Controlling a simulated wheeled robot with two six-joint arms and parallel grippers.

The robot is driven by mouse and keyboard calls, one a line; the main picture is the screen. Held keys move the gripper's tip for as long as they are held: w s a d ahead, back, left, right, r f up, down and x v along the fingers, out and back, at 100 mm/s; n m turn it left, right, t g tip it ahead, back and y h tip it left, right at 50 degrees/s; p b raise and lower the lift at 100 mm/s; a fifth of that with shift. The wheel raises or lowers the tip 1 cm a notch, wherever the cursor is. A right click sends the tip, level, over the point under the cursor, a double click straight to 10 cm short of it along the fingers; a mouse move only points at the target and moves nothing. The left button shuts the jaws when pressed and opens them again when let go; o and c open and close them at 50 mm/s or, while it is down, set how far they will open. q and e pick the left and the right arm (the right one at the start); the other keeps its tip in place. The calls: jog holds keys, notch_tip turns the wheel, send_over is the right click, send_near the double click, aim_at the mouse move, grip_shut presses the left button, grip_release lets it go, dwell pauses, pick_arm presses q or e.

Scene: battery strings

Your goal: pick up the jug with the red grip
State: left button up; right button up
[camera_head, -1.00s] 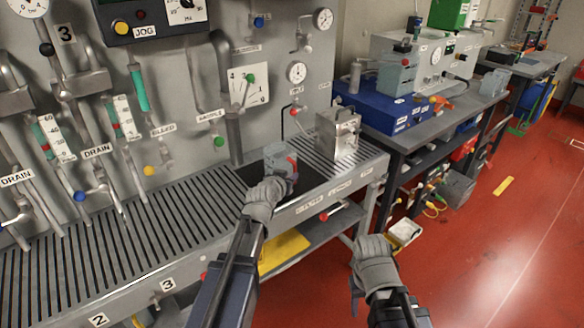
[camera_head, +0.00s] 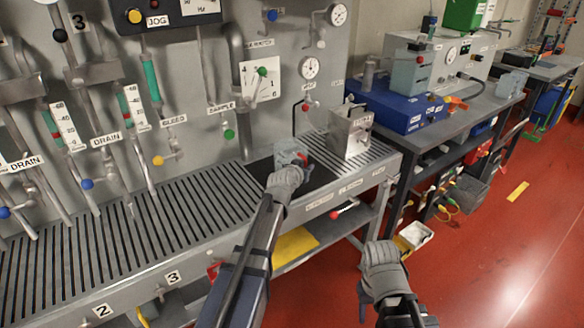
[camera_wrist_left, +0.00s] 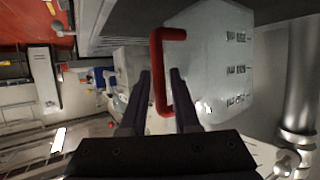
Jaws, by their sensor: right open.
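The jug (camera_head: 287,155) is a clear grey container with a red grip, standing on a dark patch of the slatted bench. In the left wrist view the jug's pale body (camera_wrist_left: 215,70) has printed marks, and its red grip (camera_wrist_left: 158,75) runs between my fingers. My left gripper (camera_wrist_left: 160,85) is open, one finger on each side of the grip, with narrow gaps visible. In the head view my left gripper (camera_head: 296,170) is at the jug's near side and hides part of it. My right gripper (camera_head: 366,290) is open and empty, low over the floor.
A metal canister (camera_head: 350,132) stands on the bench just right of the jug. The wall behind carries pipes, gauges and valves. A side table holds a blue box (camera_head: 402,112). The red floor (camera_head: 480,250) at right is mostly clear.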

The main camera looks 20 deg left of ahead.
pick_arm(q)
jog(key=shift+c, duration=0.3)
grip_shut()
jog(key=shift+r, duration=0.1)
notch_tip(320, 180, up, 10)
jog(key=p, duration=1)
